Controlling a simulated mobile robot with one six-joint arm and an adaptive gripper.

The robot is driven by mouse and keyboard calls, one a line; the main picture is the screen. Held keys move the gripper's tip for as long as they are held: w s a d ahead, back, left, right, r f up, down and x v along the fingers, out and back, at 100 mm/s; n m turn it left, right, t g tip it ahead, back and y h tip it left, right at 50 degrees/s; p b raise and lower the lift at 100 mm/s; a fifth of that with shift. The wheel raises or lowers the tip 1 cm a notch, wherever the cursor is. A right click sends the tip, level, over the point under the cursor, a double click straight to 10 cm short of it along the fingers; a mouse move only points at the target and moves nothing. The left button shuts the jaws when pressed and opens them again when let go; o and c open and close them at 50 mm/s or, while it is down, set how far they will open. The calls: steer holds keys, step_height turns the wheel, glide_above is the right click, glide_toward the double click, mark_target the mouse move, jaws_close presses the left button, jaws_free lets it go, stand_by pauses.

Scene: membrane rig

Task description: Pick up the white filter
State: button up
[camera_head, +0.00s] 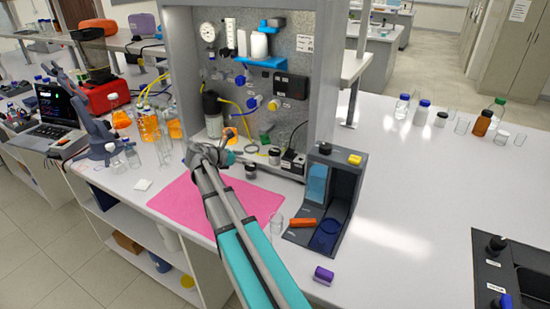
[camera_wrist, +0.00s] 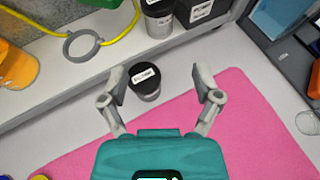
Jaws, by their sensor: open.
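I cannot tell for certain which thing is the white filter. A small flat white square (camera_head: 142,184) lies on the bench left of the pink mat, and a white cylinder (camera_head: 259,45) stands on a blue bracket high on the rig. My gripper (camera_head: 214,153) is in front of the rig's base. In the wrist view my gripper (camera_wrist: 158,72) is open and empty. A small clear jar with a labelled black lid (camera_wrist: 144,78) stands beyond and between its fingers, apart from them. It also shows in the head view (camera_head: 250,171).
The pink mat (camera_head: 178,200) lies under my arm. The rig's base holds another black-lidded jar (camera_wrist: 158,15) and a grey ring with a yellow tube (camera_wrist: 82,45). A dark open station (camera_head: 350,185) and a clear glass (camera_head: 277,223) stand to the right.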

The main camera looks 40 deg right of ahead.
mark_target(270, 157)
steer(key=b+x, duration=0.2)
steer(key=x, duration=0.5)
steer(key=shift+d+f+b, duration=0.15)
steer(key=shift+d+b, duration=0.05)
steer(key=shift+b, duration=0.2)
steer(key=shift+d+f, duration=0.1)
steer(key=shift+d, duration=0.4)
steer(key=shift+b+x, duration=1.05)
steer(key=shift+x, duration=1.55)
steer(key=shift+c, duration=0.2)
steer(key=shift+w, duration=0.1)
steer(key=c, duration=0.9)
